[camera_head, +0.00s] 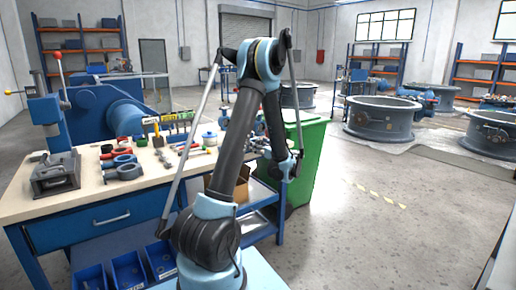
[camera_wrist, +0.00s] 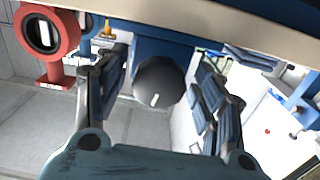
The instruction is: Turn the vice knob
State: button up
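In the wrist view, a dark round knob (camera_wrist: 158,84) with a short white mark on its face sits between the two fingers of my gripper (camera_wrist: 162,68). The fingers are spread, one on each side of the knob, with visible space around it. I cannot tell how far the fingertips are from it in depth. In the head view, my gripper (camera_head: 287,166) hangs by the right end of the workbench, in front of the green bin. It is small and partly merged with my arm there. The knob and the vice body cannot be made out clearly in the head view.
A green bin (camera_head: 307,160) stands close behind my gripper. In the wrist view, a red ring-shaped part (camera_wrist: 48,38) is at upper left. Open floor (camera_head: 390,235) lies at right.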

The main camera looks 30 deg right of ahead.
jog(key=s+d, duration=0.1)
jog(key=s, duration=1.1)
jog(key=shift+w+a, duration=0.1)
dwell(0.4)
jog(key=w+a+r+g+y, duration=0.15)
jog(key=w+a+g, duration=0.25)
jog(key=a, duration=0.9)
jog(key=w+a+g+y, duration=0.3)
jog(key=a, duration=0.9)
jog(key=s+a+f+g, duration=0.1)
jog(key=s+a+g, duration=0.15)
jog(key=a, duration=0.45)
jog(key=s+a+g, duration=0.2)
jog(key=s+a, duration=0.1)
jog(key=a, duration=0.4)
jog(key=s+a+f+g+h, duration=0.2)
jog(key=s+a+f, duration=0.1)
jog(key=s, duration=0.7)
jog(key=s+a+f+g+h, duration=0.2)
jog(key=s+a+f+h, duration=0.1)
jog(key=s, duration=0.7)
jog(key=shift+s+a+f+m+h, duration=0.2)
jog(key=shift+a+f+m+h, duration=0.15)
jog(key=shift+a, duration=0.45)
